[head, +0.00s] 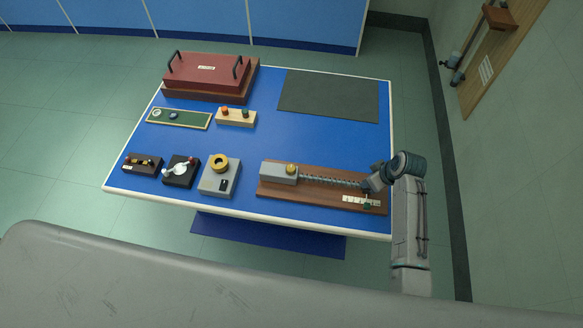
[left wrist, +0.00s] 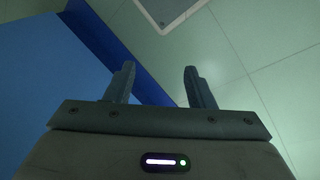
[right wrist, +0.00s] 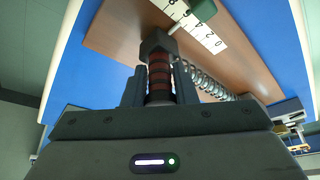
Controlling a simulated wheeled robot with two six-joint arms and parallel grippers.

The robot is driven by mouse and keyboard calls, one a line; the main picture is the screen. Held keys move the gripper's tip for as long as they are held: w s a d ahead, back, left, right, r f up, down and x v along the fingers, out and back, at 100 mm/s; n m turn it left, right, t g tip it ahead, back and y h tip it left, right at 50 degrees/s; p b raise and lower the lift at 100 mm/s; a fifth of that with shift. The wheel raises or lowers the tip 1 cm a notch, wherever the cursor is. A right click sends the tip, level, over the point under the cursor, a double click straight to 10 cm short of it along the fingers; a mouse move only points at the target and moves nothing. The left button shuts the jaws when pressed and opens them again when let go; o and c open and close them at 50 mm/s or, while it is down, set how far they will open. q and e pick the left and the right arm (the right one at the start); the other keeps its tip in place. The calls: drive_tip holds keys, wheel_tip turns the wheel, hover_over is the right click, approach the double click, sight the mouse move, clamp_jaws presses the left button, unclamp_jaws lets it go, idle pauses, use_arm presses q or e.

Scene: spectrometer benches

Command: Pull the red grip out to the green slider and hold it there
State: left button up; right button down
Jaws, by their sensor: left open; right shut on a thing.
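The red grip (right wrist: 160,82) shows ribbed in the right wrist view, with a dark collar at its far end. My right gripper (right wrist: 158,88) is shut around it; in the head view the same gripper (head: 370,183) is at the right end of the spring. The spring (head: 330,181) runs stretched from a grey block (head: 278,173) toward the grip. The green slider (right wrist: 203,10) sits on the white scale (right wrist: 196,28), close to a thin pale pointer near the grip. I cannot tell whether they line up. My left gripper (left wrist: 158,88) is open and empty.
The wooden base (head: 275,191) lies at the blue table's front right. A grey device with a yellow ring (head: 220,177) stands left of it. A dark mat (head: 330,95) and a red-lidded box (head: 208,73) are at the back. The table's middle is clear.

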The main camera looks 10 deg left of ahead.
use_arm(q)
drive_tip(key=w+d+r+n+t+h, duration=0.45)
drive_tip(key=w+d+r+n, duration=0.45)
drive_tip(key=w+r+n, duration=0.25)
drive_tip(key=w+r+n+t, duration=0.2)
drive_tip(key=w+r+n, duration=0.1)
drive_tip(key=r, duration=0.2)
drive_tip(key=w+r+n+t, duration=0.3)
drive_tip(key=w+r+n, duration=0.1)
drive_tip(key=r, duration=0.1)
drive_tip(key=w+r+n+t, duration=0.3)
drive_tip(key=r+n, duration=0.1)
drive_tip(key=r, duration=0.1)
drive_tip(key=shift+w+d+y, duration=0.35)
drive_tip(key=shift+d, duration=0.05)
drive_tip(key=n+t+y, duration=0.2)
drive_tip(key=n, duration=0.1)
approach(289, 172)
drive_tip(key=shift+m, duration=0.25)
drive_tip(key=x, duration=1)
drive_tip(key=shift+w+f, duration=0.1)
drive_tip(key=shift+w, duration=0.15)
drive_tip(key=shift+w+d, duration=0.1)
drive_tip(key=shift+w, duration=0.35)
